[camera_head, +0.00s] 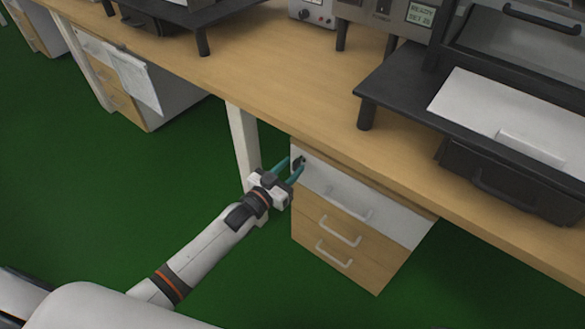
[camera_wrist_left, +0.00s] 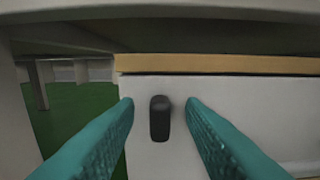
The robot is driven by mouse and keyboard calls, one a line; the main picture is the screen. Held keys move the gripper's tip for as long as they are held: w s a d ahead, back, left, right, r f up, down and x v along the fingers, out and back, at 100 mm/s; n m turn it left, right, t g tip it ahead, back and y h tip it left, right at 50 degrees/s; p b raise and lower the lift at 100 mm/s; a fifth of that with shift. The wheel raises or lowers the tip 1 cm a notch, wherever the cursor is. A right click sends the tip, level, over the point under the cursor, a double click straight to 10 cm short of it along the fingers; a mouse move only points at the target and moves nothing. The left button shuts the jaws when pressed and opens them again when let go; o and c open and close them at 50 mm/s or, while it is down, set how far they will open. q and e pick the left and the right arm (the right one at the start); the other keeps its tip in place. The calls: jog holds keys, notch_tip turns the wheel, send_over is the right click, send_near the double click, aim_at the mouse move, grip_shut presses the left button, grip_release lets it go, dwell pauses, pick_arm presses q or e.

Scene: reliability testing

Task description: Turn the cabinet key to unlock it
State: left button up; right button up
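The cabinet (camera_head: 345,215) stands under the bench, with a white top drawer and two wooden drawers below. A small dark key (camera_head: 303,161) sits at the upper left of the white drawer front. In the left wrist view the key (camera_wrist_left: 160,118) is upright and centred between my teal fingers. My left gripper (camera_head: 296,168) is open, with one finger on each side of the key and a visible gap to both. It also shows in the left wrist view (camera_wrist_left: 160,112). My right gripper is not in view.
The wooden bench top (camera_head: 270,85) overhangs the cabinet. A white bench leg (camera_head: 243,145) stands just left of it. Black equipment stands (camera_head: 400,85) are on the bench. Another cabinet (camera_head: 150,85) is further left. Green floor (camera_head: 130,190) is open in front.

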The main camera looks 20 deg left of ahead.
pick_arm(q)
jog(key=shift+w+d, duration=0.2)
jog(key=shift+w, duration=0.4)
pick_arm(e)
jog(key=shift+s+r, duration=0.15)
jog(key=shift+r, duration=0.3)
pick_arm(q)
grip_shut()
